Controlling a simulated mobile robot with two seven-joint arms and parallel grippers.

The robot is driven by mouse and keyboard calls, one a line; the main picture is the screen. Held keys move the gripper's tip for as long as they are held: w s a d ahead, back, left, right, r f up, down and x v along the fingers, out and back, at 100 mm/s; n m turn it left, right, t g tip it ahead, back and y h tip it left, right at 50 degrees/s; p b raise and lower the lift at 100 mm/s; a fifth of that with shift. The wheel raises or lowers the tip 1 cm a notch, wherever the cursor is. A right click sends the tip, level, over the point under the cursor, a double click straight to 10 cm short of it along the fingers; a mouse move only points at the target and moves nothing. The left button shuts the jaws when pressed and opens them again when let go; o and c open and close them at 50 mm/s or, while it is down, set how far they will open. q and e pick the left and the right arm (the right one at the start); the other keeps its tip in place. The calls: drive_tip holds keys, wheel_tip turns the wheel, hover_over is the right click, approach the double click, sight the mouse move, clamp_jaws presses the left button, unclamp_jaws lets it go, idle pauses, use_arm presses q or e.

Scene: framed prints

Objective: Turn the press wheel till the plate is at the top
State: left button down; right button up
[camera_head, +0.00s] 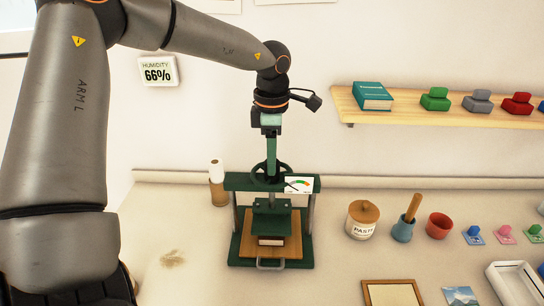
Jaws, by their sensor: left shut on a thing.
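The green press (317,185) stands on the bench with two upright posts and a crossbar. Its dark press wheel (257,179) lies flat above the crossbar, with a green spindle (271,155) rising from its middle. My left gripper (270,131) points straight down above the press and is shut on the upper part of the wheel's spindle; its fingertips are small and hard to make out. The green plate (271,222) hangs below the crossbar, low over a small book-like block (271,240) on the wooden bed (291,246). I cannot tell whether plate and block touch. My right gripper is out of view.
A paste jar (362,222), a blue mortar (403,230) and a red cup (439,226) stand right. A shelf (400,117) hangs above.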

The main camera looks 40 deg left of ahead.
use_arm(q)
drive_tip(key=n+b, duration=0.2)
drive_tip(key=shift+f+n+b, duration=0.15)
drive_tip(key=shift+n+b, duration=0.15)
drive_tip(key=shift+b, duration=0.1)
drive_tip(key=n+b, duration=0.1)
drive_tip(key=n, duration=0.2)
drive_tip(key=shift+b, duration=0.35)
drive_tip(key=shift+n+b, duration=0.35)
drive_tip(key=shift+n, duration=0.55)
drive_tip(key=shift+r, duration=0.2)
drive_tip(key=c, duration=0.6)
unclamp_jaws()
drive_tip(key=shift+o, duration=0.9)
drive_tip(key=shift+f, duration=0.1)
